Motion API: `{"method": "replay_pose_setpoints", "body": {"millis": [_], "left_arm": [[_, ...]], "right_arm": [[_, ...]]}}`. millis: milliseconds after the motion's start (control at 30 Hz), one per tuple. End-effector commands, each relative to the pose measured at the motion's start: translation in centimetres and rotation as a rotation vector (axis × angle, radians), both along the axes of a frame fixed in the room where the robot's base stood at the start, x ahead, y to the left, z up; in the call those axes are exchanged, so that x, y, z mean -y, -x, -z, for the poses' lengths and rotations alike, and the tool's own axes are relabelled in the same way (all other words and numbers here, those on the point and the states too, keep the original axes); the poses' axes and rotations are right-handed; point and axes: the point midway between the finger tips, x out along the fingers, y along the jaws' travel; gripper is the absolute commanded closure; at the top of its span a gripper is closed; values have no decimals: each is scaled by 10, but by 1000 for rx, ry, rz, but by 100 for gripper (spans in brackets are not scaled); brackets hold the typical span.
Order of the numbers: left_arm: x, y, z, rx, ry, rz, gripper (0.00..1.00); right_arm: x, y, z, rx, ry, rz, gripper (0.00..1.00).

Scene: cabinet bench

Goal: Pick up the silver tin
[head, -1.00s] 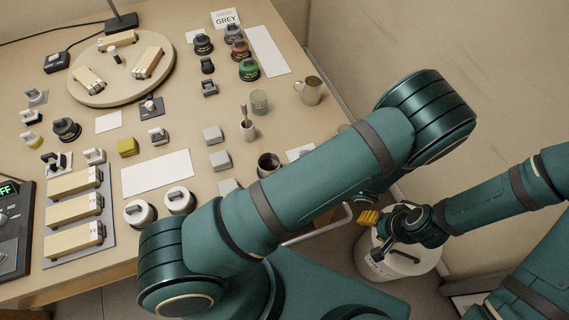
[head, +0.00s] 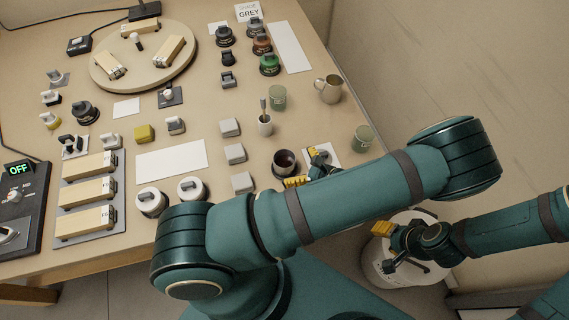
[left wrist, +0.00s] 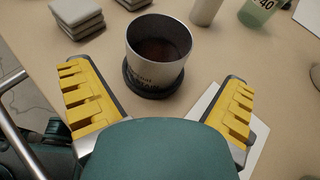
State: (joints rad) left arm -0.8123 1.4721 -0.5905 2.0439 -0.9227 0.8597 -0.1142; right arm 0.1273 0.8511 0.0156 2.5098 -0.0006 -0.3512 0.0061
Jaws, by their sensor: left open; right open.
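The silver tin (left wrist: 158,55) stands upright in the left wrist view, open at the top with dark contents, its foot in a dark round base. In the head view the tin (head: 285,162) is near the table's front right edge. My left gripper (head: 307,168) is beside it, partly hidden by my own arm. In the left wrist view its yellow-padded fingers (left wrist: 160,105) are wide apart, with the tin ahead and between their lines, untouched. My right gripper (head: 388,240) is low beyond the table edge, over a white bucket, and holds nothing visible.
Grey square blocks (head: 235,153) stand left of the tin. A white cup with a brush (head: 265,125), green jars (head: 363,138) and a metal jug (head: 328,89) stand behind and right. A white sheet (left wrist: 222,110) lies under the right finger. A white bucket (head: 405,270) stands below.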

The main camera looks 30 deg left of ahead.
Motion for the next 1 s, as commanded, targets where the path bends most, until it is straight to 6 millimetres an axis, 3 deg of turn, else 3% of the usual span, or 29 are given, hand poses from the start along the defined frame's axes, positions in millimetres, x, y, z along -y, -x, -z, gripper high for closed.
{"method": "replay_pose_setpoints", "body": {"millis": [300, 567, 600, 667, 800, 1000], "left_arm": [[-36, 3, 20, -2, -1, 0, 0], [-39, 3, 21, -1, 1, -1, 0], [-39, 3, 21, -1, 1, -1, 4], [-39, 3, 21, -1, 1, 0, 25], [-39, 3, 21, -1, 1, 0, 74], [-39, 3, 21, -1, 0, 0, 76]], "right_arm": [[0, 2, 7, -5, -1, -4, 53], [0, 3, 7, -6, -2, -4, 53], [0, 3, 7, -6, -2, -4, 53], [0, 3, 7, -6, -2, -4, 53], [0, 2, 7, -6, -2, -4, 53], [0, 2, 7, -6, -2, -4, 53]]}}
